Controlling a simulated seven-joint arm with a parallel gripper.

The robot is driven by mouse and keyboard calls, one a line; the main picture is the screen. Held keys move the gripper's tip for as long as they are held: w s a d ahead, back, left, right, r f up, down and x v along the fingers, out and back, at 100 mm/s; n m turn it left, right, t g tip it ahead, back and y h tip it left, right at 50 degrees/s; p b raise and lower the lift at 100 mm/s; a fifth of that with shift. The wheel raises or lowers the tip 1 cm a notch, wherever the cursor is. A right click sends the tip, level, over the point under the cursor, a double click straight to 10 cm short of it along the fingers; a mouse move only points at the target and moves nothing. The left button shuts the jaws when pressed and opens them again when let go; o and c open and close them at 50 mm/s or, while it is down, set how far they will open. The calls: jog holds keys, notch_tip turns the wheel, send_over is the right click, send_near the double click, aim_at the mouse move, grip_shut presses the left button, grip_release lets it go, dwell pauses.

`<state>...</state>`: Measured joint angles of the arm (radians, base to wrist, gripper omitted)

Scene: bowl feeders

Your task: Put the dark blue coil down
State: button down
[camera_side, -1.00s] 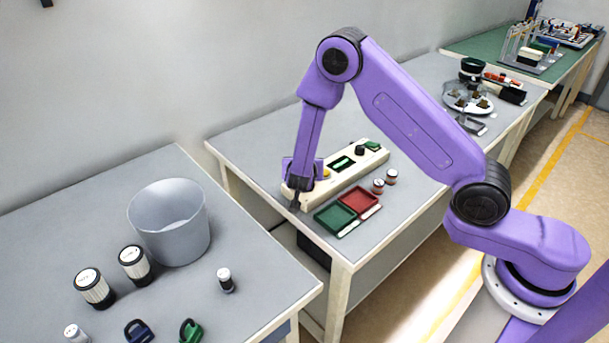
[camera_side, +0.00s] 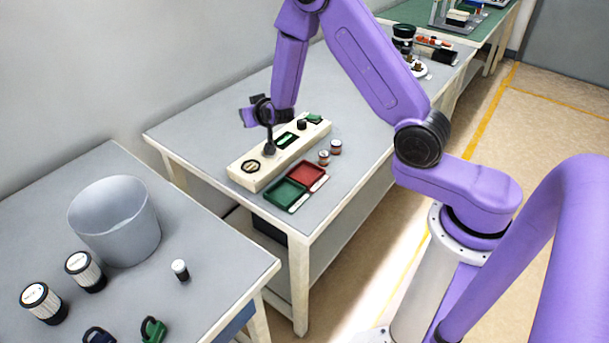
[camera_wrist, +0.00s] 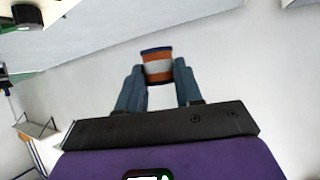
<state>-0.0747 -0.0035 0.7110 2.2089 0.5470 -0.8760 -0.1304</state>
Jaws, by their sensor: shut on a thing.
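In the wrist view, my gripper (camera_wrist: 157,85) is shut on a small round thing with orange bands, a pale middle band and a dark blue edge, which I take as the dark blue coil (camera_wrist: 157,68). In the side view my gripper (camera_side: 268,140) is over the left half of the long cream board (camera_side: 240,178). The held coil cannot be made out there. A dark part stands on the board just below the gripper; whether they touch I cannot tell.
A green tray (camera_side: 285,194), a red tray (camera_side: 307,175) and two small jars (camera_side: 329,152) lie in front. A grey bucket (camera_side: 115,222) stands on the left table.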

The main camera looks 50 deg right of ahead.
aim_at(310, 175)
jog(key=s+d+f+n+y, duration=0.1)
jog(key=n+y, duration=0.1)
jog(key=y, duration=0.1)
jog(key=s+d+f+n+y, duration=0.1)
jog(key=s+d+n+y, duration=0.1)
jog(key=n, duration=0.1)
jog(key=s+d+f+n+y, duration=0.2)
jog(key=n+y, duration=0.1)
jog(key=shift+f+y, duration=0.1)
jog(key=shift+y, duration=0.2)
jog(key=s+n+g+y, duration=0.2)
jog(key=s+n+y, duration=0.3)
jog(key=s, duration=0.6)
jog(key=shift+n+g, duration=0.3)
jog(key=shift+s+a+f, duration=0.1)
jog(key=shift+a+f, duration=0.1)
jog(key=shift+f, duration=2)
jog(key=shift+s+a+f, duration=0.1)
jog(key=shift+a+f, duration=0.05)
jog(key=shift+f, duration=2)
jog(key=shift+f, duration=0.1)
jog(key=c, duration=0.8)
grip_release()
jog(key=shift+o, duration=0.2)
